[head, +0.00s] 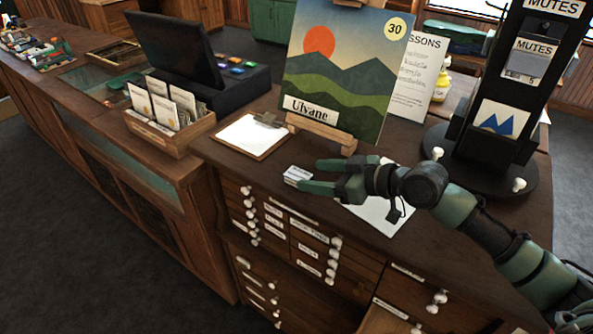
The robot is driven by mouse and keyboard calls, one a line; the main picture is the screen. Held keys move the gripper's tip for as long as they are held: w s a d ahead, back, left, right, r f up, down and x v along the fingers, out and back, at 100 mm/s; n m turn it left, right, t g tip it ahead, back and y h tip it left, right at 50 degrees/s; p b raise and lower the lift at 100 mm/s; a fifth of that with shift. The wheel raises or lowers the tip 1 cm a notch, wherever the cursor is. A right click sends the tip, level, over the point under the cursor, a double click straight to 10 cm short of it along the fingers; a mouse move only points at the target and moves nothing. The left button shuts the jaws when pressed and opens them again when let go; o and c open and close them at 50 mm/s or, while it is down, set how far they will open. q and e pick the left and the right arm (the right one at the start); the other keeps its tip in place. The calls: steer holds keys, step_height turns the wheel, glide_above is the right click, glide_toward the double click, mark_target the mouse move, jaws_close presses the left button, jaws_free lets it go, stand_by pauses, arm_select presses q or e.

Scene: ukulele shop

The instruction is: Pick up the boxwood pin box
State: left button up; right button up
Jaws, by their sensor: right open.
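A small pale box with a printed label (296,174) lies on the dark wooden counter top near its front edge; it looks like the boxwood pin box, but the label is too small to read. My right gripper (311,176) comes in from the right, low over the counter. Its two green fingers are apart, with their tips at the right side of the box. I cannot tell whether they touch it or reach around it. My left gripper is not in view.
A clipboard (251,136) lies left of the box. A landscape picture marked Ulvane (340,85) stands behind on a wooden stand. A white sheet (376,214) lies under my right gripper. A black MUTES stand (480,160) is at right; a card box (170,135) is at left.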

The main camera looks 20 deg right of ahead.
mark_target(299, 174)
steer(key=shift+w+a+p, duration=0.25)
steer(key=shift+a+p, duration=0.1)
steer(key=shift+a, duration=0.05)
steer(key=p+x, duration=0.2)
steer(key=x, duration=0.2)
steer(key=shift+s+f, duration=0.1)
steer(key=shift+w+a+f, duration=0.25)
steer(key=shift+w, duration=0.05)
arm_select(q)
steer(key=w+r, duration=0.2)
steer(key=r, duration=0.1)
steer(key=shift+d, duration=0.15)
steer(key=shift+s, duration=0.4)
arm_select(e)
jaws_close()
